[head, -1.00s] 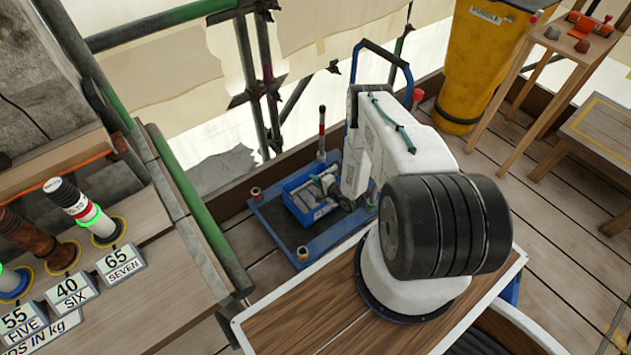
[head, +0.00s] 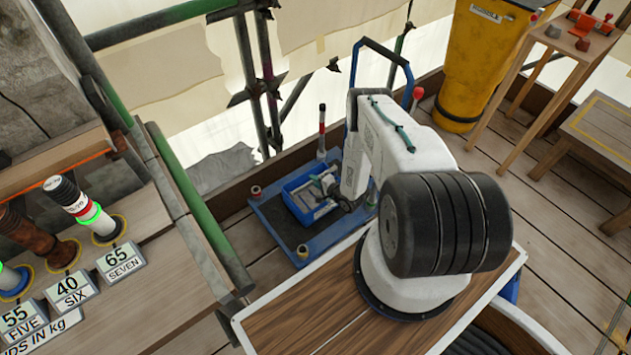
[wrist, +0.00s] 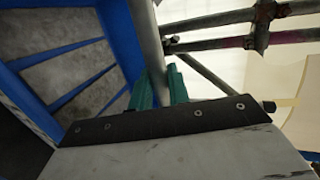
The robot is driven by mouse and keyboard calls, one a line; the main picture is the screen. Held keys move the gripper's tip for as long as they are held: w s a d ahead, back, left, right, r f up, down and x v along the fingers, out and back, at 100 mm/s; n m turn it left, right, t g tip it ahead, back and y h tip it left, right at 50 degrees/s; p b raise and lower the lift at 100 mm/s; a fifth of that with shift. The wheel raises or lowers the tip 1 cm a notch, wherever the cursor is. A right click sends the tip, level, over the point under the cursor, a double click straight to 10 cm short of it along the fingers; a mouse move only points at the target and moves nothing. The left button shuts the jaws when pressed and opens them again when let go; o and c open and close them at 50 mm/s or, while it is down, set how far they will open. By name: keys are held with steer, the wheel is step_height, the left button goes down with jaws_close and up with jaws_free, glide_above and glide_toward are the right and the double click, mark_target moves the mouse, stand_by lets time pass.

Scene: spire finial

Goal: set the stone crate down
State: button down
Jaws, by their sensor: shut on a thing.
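The stone crate (head: 295,211) is a small blue open box, seen over the blue platform (head: 266,212) on the deck. In the wrist view its blue wall (wrist: 119,42) and grey slab-like stones (wrist: 62,62) fill the left side. My gripper (head: 330,186) reaches down to the crate from the right. In the wrist view its teal fingers (wrist: 160,88) are shut around a grey bar, the crate's handle. The arm hides the crate's right side. I cannot tell whether its underside touches the platform.
A red-and-white post (head: 321,135) stands at the platform's back, with a blue rail (head: 381,50) on the right. Scaffold poles (head: 260,80) and sheeting are behind. A green pole (head: 205,225) and wooden bench lie left. A yellow bin (head: 470,70) stands back right. Deck between is open.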

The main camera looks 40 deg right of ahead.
steer(key=c, duration=1.3)
jaws_free()
steer(key=shift+o, duration=0.2)
steer(key=shift+s, duration=0.1)
steer(key=v, duration=0.7)
steer(key=shift+s+r, duration=0.2)
steer(key=shift+s, duration=0.05)
steer(key=shift+d, duration=0.15)
